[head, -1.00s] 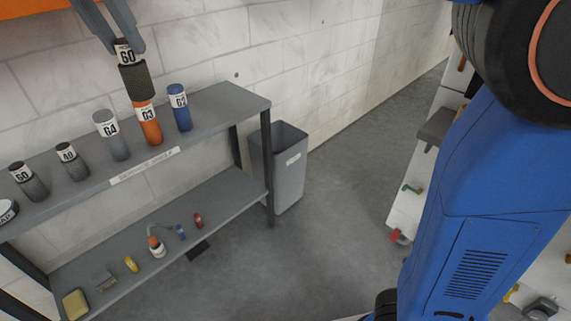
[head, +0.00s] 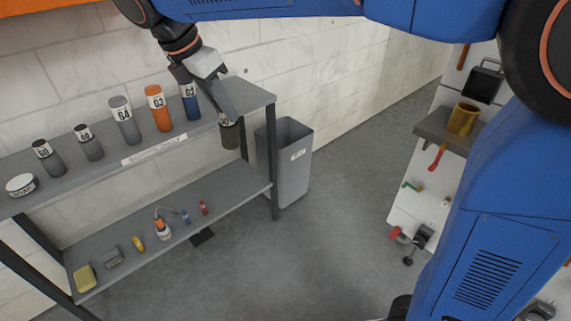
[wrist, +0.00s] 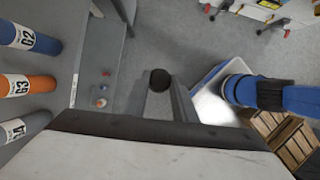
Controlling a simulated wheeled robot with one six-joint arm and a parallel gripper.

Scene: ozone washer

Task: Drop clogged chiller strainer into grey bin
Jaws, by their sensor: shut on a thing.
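My gripper (head: 228,116) is shut on the strainer (head: 230,135), a dark olive mesh cylinder. It hangs roughly upright beyond the shelf's front edge, to the left of the bin's opening as seen in the head view. The grey bin (head: 288,178) stands on the floor against the wall, just right of the shelf unit, and its open top faces up. In the wrist view the strainer (wrist: 160,80) shows as a dark round end between my fingers. Its label is hidden now.
The shelf unit's top (head: 175,138) holds a blue cylinder (head: 190,106), an orange cylinder (head: 158,110), several grey ones and a white round tin (head: 21,185). Small items lie on the lower shelf (head: 180,240). The floor right of the bin is clear. A white panel with fittings stands at right.

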